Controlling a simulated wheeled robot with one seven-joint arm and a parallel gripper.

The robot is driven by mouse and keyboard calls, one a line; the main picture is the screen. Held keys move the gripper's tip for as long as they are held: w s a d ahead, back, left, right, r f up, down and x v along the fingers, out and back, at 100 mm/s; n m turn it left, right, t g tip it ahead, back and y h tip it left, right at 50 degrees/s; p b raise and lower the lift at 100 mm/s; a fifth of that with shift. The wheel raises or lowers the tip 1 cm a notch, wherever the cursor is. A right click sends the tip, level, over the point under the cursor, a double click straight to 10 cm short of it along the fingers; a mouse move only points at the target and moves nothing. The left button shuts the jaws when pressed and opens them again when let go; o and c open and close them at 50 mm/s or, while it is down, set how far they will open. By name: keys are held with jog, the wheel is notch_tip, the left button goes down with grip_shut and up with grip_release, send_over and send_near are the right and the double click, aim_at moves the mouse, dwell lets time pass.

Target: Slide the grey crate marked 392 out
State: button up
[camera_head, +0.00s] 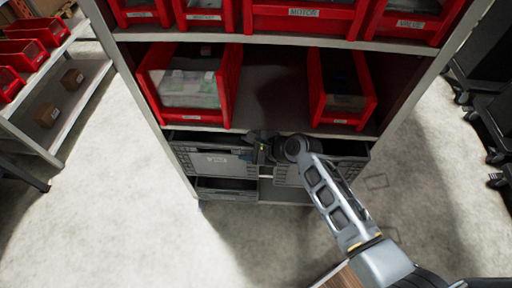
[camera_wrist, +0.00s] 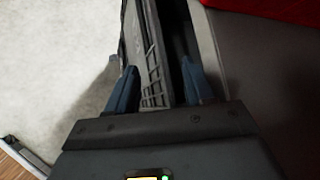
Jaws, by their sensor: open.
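A grey crate (camera_head: 212,160) sits in the left of the upper crate row, under the shelf with the red bins. A pale marking shows on its front, too blurred to read as 392. My gripper (camera_head: 258,150) is at this crate's right end, and my arm hides part of the crate to the right (camera_head: 345,161). In the wrist view, my gripper (camera_wrist: 158,86) is open. Its two blue fingers stand on either side of a grey ribbed crate wall (camera_wrist: 152,62), with a gap visible beside the right finger. I cannot tell whether either finger touches it.
Red bins (camera_head: 188,86) and (camera_head: 340,90) stand on the shelf above. Another rack (camera_head: 45,100) is at the left, and dark wheeled carts (camera_head: 490,110) are at the right.

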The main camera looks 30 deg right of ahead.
jog(key=shift+x, duration=0.8)
grip_shut()
jog(key=shift+f, duration=0.1)
dwell(0.9)
